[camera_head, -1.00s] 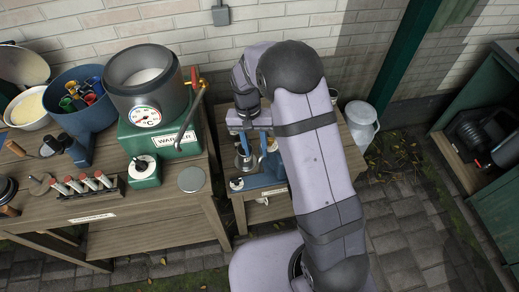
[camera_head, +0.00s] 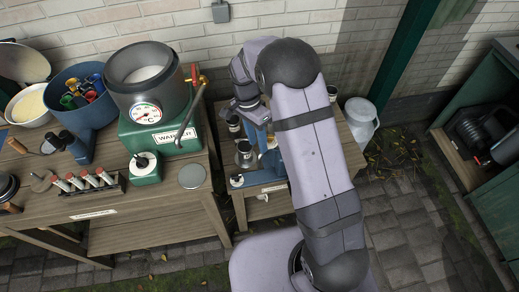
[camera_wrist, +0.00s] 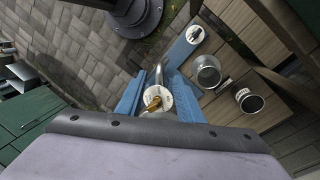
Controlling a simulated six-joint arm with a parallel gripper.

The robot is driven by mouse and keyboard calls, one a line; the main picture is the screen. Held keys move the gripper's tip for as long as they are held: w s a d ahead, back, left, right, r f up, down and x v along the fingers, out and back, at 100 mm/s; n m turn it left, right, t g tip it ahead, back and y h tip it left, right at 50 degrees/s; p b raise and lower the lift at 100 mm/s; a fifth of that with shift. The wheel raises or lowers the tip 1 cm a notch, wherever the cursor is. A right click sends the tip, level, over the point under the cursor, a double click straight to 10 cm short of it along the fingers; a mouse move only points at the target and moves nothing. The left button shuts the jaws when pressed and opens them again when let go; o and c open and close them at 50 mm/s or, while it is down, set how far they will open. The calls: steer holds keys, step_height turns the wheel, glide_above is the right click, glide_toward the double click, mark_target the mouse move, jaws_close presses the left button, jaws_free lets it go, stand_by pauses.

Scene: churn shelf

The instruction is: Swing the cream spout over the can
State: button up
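The cream spout (camera_wrist: 168,48) seems to be the bent grey metal tube in the wrist view. It runs from a round pale top with a brass piece (camera_wrist: 155,101) toward the blue base (camera_wrist: 190,40). A silver can (camera_head: 245,155) stands beside the blue stand (camera_head: 270,162); it also shows in the wrist view (camera_wrist: 206,71), to the right of the spout and apart from it. My gripper (camera_wrist: 155,80) has its two blue fingers apart on either side of the spout's root, with a gap showing. I cannot tell any contact. My arm hides the stand's top in the head view.
A dark-mouthed jar (camera_head: 234,123) stands behind the silver can, also in the wrist view (camera_wrist: 250,100). The green warmer (camera_head: 165,135) with its pipe stands on the left bench. A pale milk can (camera_head: 360,118) stands on the floor right of the small table.

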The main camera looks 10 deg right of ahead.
steer(key=shift+p+x, duration=0.65)
steer(key=shift+x, duration=1.9)
jaws_close()
